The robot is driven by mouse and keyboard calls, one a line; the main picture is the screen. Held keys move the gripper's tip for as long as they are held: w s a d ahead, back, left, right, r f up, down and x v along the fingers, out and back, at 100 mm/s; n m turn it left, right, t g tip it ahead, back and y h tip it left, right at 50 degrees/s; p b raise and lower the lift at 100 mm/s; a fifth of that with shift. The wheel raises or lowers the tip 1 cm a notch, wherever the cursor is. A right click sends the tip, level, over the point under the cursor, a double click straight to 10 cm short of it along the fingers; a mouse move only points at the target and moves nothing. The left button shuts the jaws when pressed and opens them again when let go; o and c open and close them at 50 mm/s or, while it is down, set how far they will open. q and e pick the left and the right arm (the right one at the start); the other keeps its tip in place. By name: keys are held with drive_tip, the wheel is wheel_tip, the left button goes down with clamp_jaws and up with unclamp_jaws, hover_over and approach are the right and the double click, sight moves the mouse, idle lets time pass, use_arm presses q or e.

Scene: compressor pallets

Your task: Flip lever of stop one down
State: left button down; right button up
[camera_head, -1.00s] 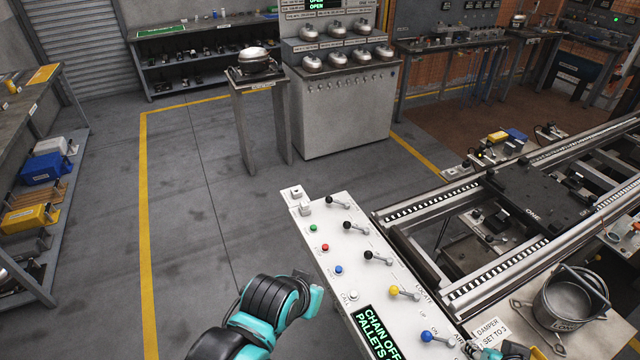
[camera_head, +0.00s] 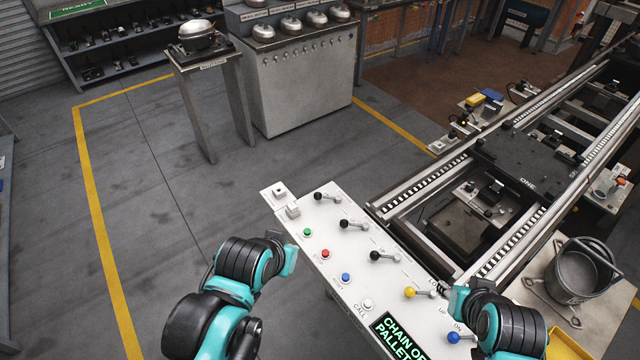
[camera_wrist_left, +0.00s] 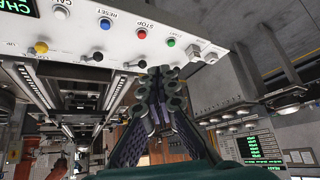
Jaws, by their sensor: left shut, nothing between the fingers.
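The white control panel (camera_head: 325,250) carries a row of levers: three with black knobs, the far black lever (camera_head: 318,196), the second black lever (camera_head: 344,223) and the third black lever (camera_head: 375,256), then a yellow lever (camera_head: 410,292) and a blue lever (camera_head: 452,338). I cannot read which is stop one. My left gripper (camera_wrist_left: 163,75) is shut and empty at the panel's lever edge in the wrist view, just beside the second black lever's knob (camera_wrist_left: 142,63). Its fingers hide the far black lever there; contact is unclear. My right arm's end (camera_head: 480,310) is by the blue lever; its fingers are indistinct.
Green (camera_head: 307,232), red (camera_head: 325,254), blue (camera_head: 345,277) and white (camera_head: 367,304) buttons line the panel's left side. The conveyor (camera_head: 470,180) with a black pallet marked ONE (camera_head: 515,165) lies right. A pot (camera_head: 585,268) stands near right. Floor to the left is clear.

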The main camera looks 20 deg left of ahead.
drive_tip(key=shift+o, duration=0.7)
use_arm(q)
drive_tip(key=w+r+m+g+p, duration=0.1)
drive_tip(key=w+r, duration=0.1)
drive_tip(key=w, duration=0.7)
drive_tip(key=w+r+m+g, duration=0.1)
drive_tip(key=w+r, duration=0.1)
drive_tip(key=w, duration=0.8)
drive_tip(key=w+a+f, duration=0.1)
drive_tip(key=w+f, duration=0.4)
drive_tip(key=w, duration=0.3)
drive_tip(key=w+a+f+m+g+h+p, duration=0.1)
drive_tip(key=w+f, duration=0.5)
drive_tip(key=w, duration=0.2)
drive_tip(key=shift+w+a, duration=0.2)
drive_tip(key=shift+w, duration=0.05)
use_arm(e)
wheel_tip(320, 180, up, 2)
drive_tip(key=shift+r, duration=0.2)
